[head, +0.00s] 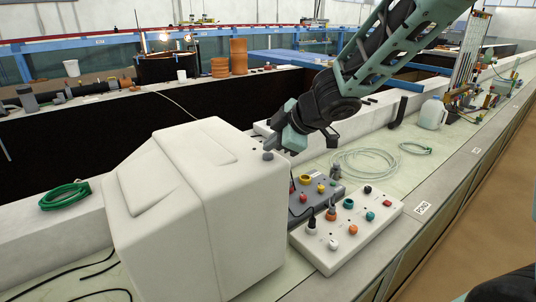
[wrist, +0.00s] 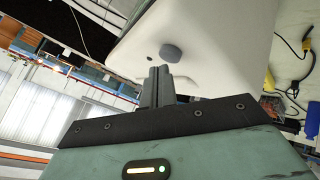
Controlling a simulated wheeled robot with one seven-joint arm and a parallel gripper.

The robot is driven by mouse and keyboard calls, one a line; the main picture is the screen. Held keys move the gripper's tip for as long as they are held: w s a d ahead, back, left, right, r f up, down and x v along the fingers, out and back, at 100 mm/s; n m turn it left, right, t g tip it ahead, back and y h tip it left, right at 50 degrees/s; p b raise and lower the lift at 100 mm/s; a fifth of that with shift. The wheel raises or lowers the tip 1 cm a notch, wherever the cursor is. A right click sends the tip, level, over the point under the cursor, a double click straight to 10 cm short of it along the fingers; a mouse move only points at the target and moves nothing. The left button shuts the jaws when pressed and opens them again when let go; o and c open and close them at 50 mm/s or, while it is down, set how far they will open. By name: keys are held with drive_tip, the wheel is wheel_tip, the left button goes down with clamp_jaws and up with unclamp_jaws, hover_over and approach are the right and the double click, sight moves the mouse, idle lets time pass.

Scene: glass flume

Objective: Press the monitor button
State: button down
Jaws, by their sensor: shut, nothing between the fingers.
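The monitor (head: 200,200) is a big off-white box on the bench, its bulging casing facing me. A grey round button (head: 268,156) sits at its upper right edge; it also shows in the wrist view (wrist: 171,53) on the pale casing, with a small dark spot beside it. My gripper (head: 273,143) is at that upper right corner, just above the button. In the wrist view my gripper (wrist: 160,72) has its fingers together and empty, their tips close below the button. I cannot tell whether they touch it.
A white control box (head: 345,235) with coloured knobs and a grey box (head: 312,197) stand right of the monitor. A coiled clear hose (head: 365,163) and a white jug (head: 432,113) lie further back. A green hose coil (head: 65,196) is at left.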

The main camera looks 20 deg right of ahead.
sight(272, 155)
drive_tip(key=shift+f+b, duration=0.35)
drive_tip(key=shift+f, duration=0.15)
idle(0.4)
drive_tip(key=shift+r+p, duration=1)
drive_tip(key=shift+p, duration=0.1)
wheel_tip(272, 155, up, 6)
drive_tip(key=p, duration=0.6)
drive_tip(key=shift+p, duration=0.3)
